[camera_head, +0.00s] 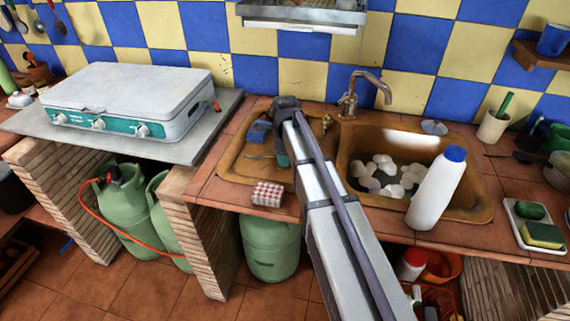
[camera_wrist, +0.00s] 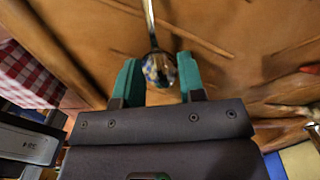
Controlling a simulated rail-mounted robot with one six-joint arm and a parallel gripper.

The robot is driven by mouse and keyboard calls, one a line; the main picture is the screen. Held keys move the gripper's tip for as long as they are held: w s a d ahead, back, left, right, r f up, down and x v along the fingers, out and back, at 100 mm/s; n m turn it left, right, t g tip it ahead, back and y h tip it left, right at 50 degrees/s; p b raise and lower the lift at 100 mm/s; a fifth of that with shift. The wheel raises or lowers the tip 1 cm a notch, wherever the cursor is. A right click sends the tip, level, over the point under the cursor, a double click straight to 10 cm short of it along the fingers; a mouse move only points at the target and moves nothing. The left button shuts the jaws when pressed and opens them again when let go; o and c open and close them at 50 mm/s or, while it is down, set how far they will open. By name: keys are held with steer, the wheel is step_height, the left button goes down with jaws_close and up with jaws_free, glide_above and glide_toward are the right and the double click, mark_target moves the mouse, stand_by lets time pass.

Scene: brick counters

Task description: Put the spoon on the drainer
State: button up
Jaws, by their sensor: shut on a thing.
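The spoon (camera_wrist: 158,68) is metal. In the wrist view its rounded bowl is between the two teal fingers of my gripper (camera_wrist: 157,80), and its handle runs up out of the picture. My gripper is shut on the spoon near the bowl. In the head view my gripper (camera_head: 281,158) is low over the brown ridged drainer (camera_head: 232,168), left of the sink basin. The spoon's thin handle (camera_head: 260,156) shows left of the fingers there. I cannot tell whether the spoon touches the drainer surface.

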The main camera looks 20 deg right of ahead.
steer(key=shift+r, duration=0.2)
steer(key=shift+f, duration=0.25)
steer(key=o, duration=0.9)
steer(key=shift+r, duration=0.1)
step_height(320, 180, up, 12)
steer(key=p, duration=1.2)
steer(key=shift+w+d+r, duration=0.15)
steer(key=shift+r, duration=0.05)
steer(key=s+a+n, duration=0.3)
steer(key=s+n, duration=0.8)
steer(key=s+a+n, duration=0.2)
steer(key=s+n, duration=0.8)
steer(key=n, duration=0.2)
steer(key=shift+s+a+n, duration=0.3)
steer(key=shift+s+a, duration=0.05)
steer(key=shift+a, duration=0.05)
